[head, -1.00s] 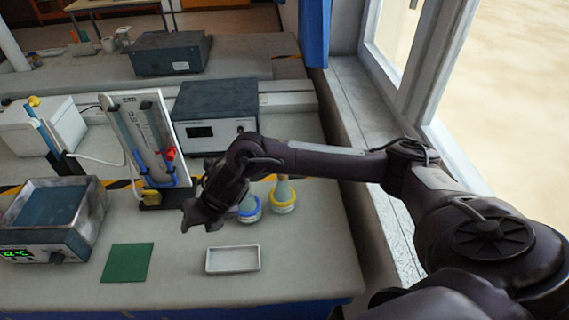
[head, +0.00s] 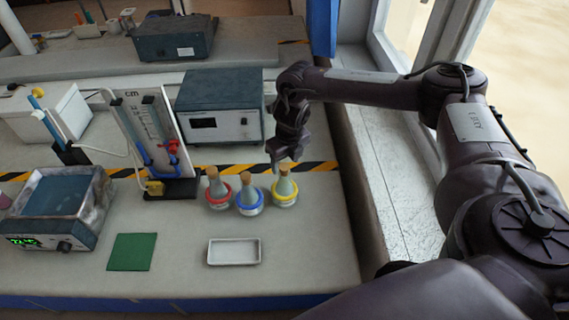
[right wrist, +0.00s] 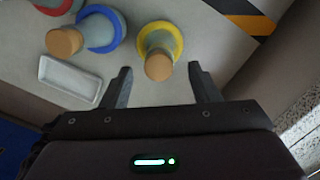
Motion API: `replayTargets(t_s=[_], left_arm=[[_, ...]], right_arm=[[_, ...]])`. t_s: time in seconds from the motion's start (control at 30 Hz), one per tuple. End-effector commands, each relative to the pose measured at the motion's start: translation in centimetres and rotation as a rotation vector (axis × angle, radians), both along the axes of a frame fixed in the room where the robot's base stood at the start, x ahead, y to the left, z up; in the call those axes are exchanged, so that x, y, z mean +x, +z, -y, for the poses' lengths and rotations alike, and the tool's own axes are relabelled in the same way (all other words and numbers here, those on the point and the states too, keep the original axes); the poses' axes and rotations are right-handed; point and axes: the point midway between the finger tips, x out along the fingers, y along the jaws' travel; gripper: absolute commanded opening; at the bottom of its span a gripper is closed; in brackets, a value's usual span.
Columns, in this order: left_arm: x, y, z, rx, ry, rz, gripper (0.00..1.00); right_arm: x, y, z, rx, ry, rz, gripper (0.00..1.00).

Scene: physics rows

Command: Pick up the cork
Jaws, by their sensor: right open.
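Three conical flasks stand in a row on the bench, each with a cork in its neck: the red-ringed flask (head: 218,192), the blue-ringed flask (head: 249,199) and the yellow-ringed flask (head: 285,191). The yellow-ringed flask's cork (head: 284,169) also shows in the right wrist view (right wrist: 159,67), close ahead and between the finger lines. The blue-ringed flask's cork (right wrist: 64,41) is to its left there. My right gripper (head: 286,165) is above the yellow-ringed flask, pointing down. In the right wrist view its fingers (right wrist: 161,88) are apart with nothing between them. My left gripper is out of view.
A white tray (head: 234,262) and a green mat (head: 132,252) lie in front of the flasks. A manometer board (head: 150,130), a grey instrument box (head: 221,140) and a water bath (head: 95,215) stand left and behind. The window sill borders the bench at right.

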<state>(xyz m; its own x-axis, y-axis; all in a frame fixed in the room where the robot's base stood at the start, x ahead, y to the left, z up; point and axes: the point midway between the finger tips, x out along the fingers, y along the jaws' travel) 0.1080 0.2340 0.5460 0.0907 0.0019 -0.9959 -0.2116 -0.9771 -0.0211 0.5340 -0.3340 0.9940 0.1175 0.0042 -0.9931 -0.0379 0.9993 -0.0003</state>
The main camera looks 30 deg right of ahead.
Motion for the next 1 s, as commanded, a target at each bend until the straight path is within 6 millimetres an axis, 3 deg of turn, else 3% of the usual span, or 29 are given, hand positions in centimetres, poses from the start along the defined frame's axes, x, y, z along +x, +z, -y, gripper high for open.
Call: replayTargets(t_s=[0.13,0.37,0.73,1.0], left_arm=[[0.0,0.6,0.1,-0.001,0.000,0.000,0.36],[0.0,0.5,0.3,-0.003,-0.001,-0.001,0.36],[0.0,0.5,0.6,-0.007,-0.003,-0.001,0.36],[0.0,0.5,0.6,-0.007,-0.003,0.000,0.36]], right_arm=[[0.2,-1.4,-0.1,0.000,0.001,0.000,0.55],[0.2,-1.7,-0.1,0.001,0.001,0.002,0.55],[0.2,-1.6,-0.1,0.001,0.000,0.002,0.09],[0.2,-1.6,-0.1,0.001,0.000,0.002,0.08]])
